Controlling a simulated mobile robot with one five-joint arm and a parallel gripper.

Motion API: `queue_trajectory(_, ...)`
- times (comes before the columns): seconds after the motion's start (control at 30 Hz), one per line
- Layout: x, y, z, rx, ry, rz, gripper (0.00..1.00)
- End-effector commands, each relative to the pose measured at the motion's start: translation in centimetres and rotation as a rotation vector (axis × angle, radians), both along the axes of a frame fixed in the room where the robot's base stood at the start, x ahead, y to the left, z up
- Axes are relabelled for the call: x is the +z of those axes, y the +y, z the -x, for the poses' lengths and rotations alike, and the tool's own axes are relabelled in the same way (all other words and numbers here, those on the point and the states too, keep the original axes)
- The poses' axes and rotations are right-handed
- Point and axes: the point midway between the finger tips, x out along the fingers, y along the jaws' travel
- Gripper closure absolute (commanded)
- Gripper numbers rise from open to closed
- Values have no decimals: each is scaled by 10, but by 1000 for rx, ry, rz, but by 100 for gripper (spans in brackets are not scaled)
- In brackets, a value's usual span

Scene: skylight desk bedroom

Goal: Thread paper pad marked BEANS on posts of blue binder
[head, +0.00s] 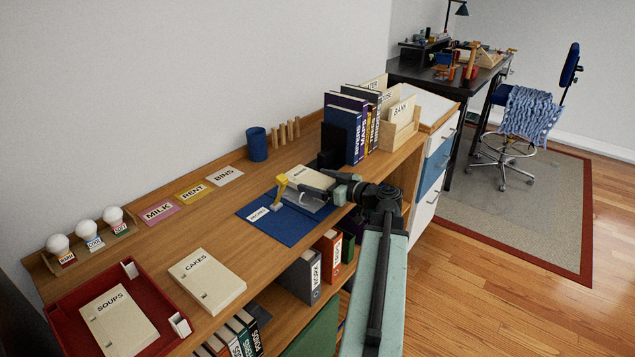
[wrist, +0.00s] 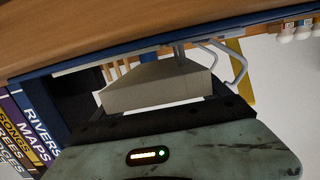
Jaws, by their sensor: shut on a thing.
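The blue binder (head: 283,228) lies open on the wooden desk, with a white label at its left corner. A yellow upright part (head: 281,188) and pale curved metal posts (wrist: 236,66) stand at its middle. A cream paper pad (head: 314,176) with a small label, too small to read surely, is at the binder's back right side. My gripper (head: 326,191) is shut on this pad. In the wrist view the picture is turned over; the pad (wrist: 155,86) lies just off the binder's face (wrist: 75,64), close beside the posts. Whether posts enter its holes is hidden.
A CAKES pad (head: 207,280) lies at the front left, and a SOUPS pad (head: 118,321) lies in a red tray (head: 62,313). Upright books (head: 345,128) and a wooden card holder (head: 402,135) stand right behind the binder. A blue cup (head: 257,144) stands at the back.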

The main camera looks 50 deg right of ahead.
Motion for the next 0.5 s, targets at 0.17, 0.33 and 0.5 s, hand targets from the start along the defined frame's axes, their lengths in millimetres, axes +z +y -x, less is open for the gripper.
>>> queue_trajectory(0.17, 0, 0, 0, 0, -1, 0, 67)
queue_trajectory(0.33, 0, 0, 0, 0, -1, 0, 0)
queue_trajectory(0.5, 0, 0, 0, 0, 0, 0, 0)
